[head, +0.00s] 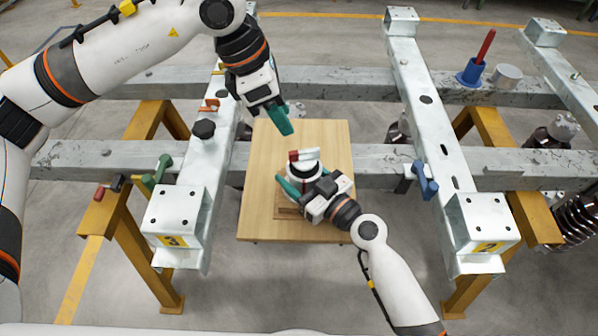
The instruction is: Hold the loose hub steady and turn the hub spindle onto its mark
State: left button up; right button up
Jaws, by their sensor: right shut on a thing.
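The loose hub (301,171) is a pale, round, dark-edged piece on a wooden board in the middle of the head view. The hub spindle (304,155) shows on top as a bar, red at its left end and white along the rest. My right gripper (298,181) comes in from the lower right and is shut on the hub, its teal fingers beside it and its body covering the hub's lower right. My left gripper (286,126) is above and left of the spindle, apart from it, fingers pointing down; their gap is not clear. I cannot make out the mark.
The wooden board (258,205) is otherwise mostly clear. Grey metal beams (425,110) frame it on both sides. A green clamp (157,172) and a blue clamp (424,180) stick out. A blue cup with a red handle (472,72) stands at the upper right.

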grip_shut()
pick_arm(q)
jog(key=shift+c, duration=0.6)
jog(key=t+h, duration=0.3)
jog(key=h, duration=0.6)
send_near(301, 151)
jog(key=shift+n, duration=0.4)
jog(key=x, duration=1)
jog(key=shift+w+d+f, duration=0.1)
jog(key=shift+d+f, duration=0.1)
jog(key=shift+d, duration=0.15)
grip_shut()
